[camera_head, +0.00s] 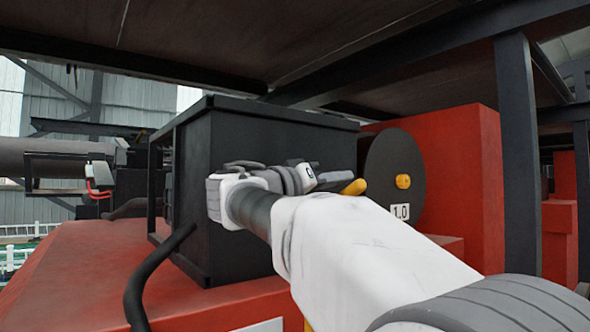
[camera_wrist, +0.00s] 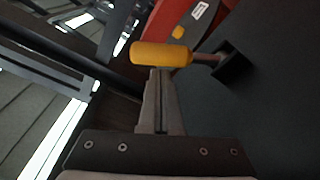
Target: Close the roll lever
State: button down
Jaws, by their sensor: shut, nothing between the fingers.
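The roll lever shows as a yellow cylindrical handle (camera_wrist: 161,54) on a thin metal rod in the wrist view. The rod runs right to a black bracket (camera_wrist: 232,66). My gripper (camera_wrist: 160,72) is shut, with nothing between its fingers. Its fingertips are right at the near side of the yellow handle; I cannot tell whether they touch it. In the head view the handle (camera_head: 354,187) shows just beyond my gripper, beside the dark box, and my arm hides the lever's lower part.
A large black box (camera_head: 245,150) stands on the red machine body (camera_head: 85,265). A round black plate (camera_head: 400,145) with a yellow knob and a "1.0" label is at its right. A bent black pipe (camera_head: 150,275) rises in front. Dark beams (camera_head: 515,150) stand at right and overhead.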

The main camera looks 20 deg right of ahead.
jog(key=shift+s+f, duration=0.15)
jog(key=shift+f, duration=0.1)
jog(key=shift+f+b, duration=0.15)
jog(key=shift+b, duration=0.25)
jog(key=shift+s+m+b, duration=0.1)
jog(key=shift+m+b, duration=0.3)
jog(key=shift+b, duration=0.05)
jog(key=shift+s+f+b, duration=0.1)
jog(key=shift+f+b, duration=0.05)
jog(key=shift+b, duration=0.35)
jog(key=shift+f+m+b, duration=0.15)
jog(key=shift+m+b, duration=0.25)
notch_tip(320, 180, down, 6)
jog(key=s+m+g+b, duration=0.1)
jog(key=m+g+b, duration=0.2)
jog(key=m+b, duration=1.2)
jog(key=shift+s+d+h+b, duration=0.3)
jog(key=shift+h+b, duration=0.1)
jog(key=shift+b, duration=0.1)
